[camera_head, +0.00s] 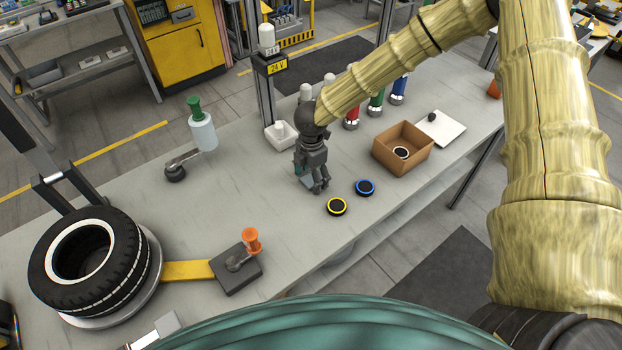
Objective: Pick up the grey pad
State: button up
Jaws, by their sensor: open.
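My gripper (319,188) is open, pointing down close above the bench, left of two dark discs. A small grey-green flat piece (305,180), possibly the grey pad, shows partly beside and behind the fingers. The fingers hide much of it, and I cannot tell whether they touch it. A disc with a yellow ring (337,207) lies just right of and in front of my gripper. A disc with a blue ring (365,188) lies further right. A disc with a pale ring (401,152) lies inside the cardboard box.
The open cardboard box (416,163) stands right of the discs, beside a white board (441,127) holding a dark knob. Bottles (376,103) stand behind. A tyre (84,258) and an orange-handled clamp (240,262) occupy the left. The bench (285,235) is clear at centre front.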

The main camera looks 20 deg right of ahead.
jog(key=c, duration=0.9)
jog(key=shift+o, duration=0.2)
jog(key=shift+r, duration=0.1)
